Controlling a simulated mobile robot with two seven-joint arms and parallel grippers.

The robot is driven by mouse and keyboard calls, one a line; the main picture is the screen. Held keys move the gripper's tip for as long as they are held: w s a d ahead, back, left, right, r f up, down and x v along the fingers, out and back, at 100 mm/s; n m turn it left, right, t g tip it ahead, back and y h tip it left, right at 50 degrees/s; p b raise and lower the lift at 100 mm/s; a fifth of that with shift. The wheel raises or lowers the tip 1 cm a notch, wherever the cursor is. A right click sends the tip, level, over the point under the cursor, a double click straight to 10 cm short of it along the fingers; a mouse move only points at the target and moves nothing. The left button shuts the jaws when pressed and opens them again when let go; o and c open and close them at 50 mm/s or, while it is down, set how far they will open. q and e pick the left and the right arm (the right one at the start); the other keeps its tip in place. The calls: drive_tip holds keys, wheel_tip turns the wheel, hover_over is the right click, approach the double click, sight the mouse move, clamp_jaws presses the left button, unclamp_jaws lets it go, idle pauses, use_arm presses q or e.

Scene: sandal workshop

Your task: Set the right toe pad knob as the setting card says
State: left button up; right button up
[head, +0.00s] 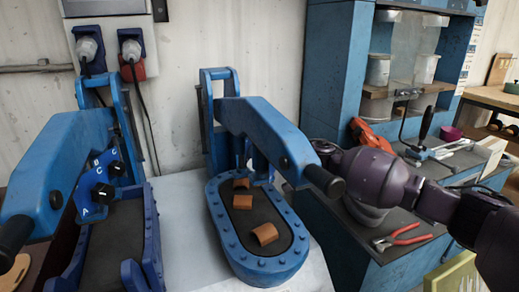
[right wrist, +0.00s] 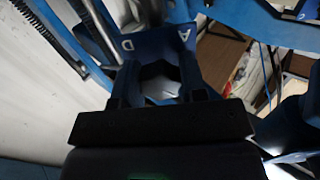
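Two blue presses stand side by side in the head view. The left press (head: 60,160) carries a blue dial plate (head: 92,186) with white letters, A, B and C among them, and dark knobs (head: 104,194). The right press (head: 262,130) has a long rounded bed. My right gripper, on a purple arm, reaches behind this press's lever; its fingers are hidden there. In the right wrist view, the gripper's dark fingers (right wrist: 160,80) stand apart before a blue plate (right wrist: 155,44) lettered D and A. I cannot tell if a knob is between them. My left gripper is out of view.
Several brown pieces (head: 264,234) lie on the right press's bed. The press lever's black grip (head: 324,181) is close to my right arm. Red pliers (head: 402,237) lie on the dark bench at right. A blue cabinet (head: 335,70) stands behind.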

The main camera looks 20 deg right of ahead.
drive_tip(key=shift+c, duration=1.2)
drive_tip(key=shift+r+n, duration=0.1)
drive_tip(key=shift+n, duration=0.2)
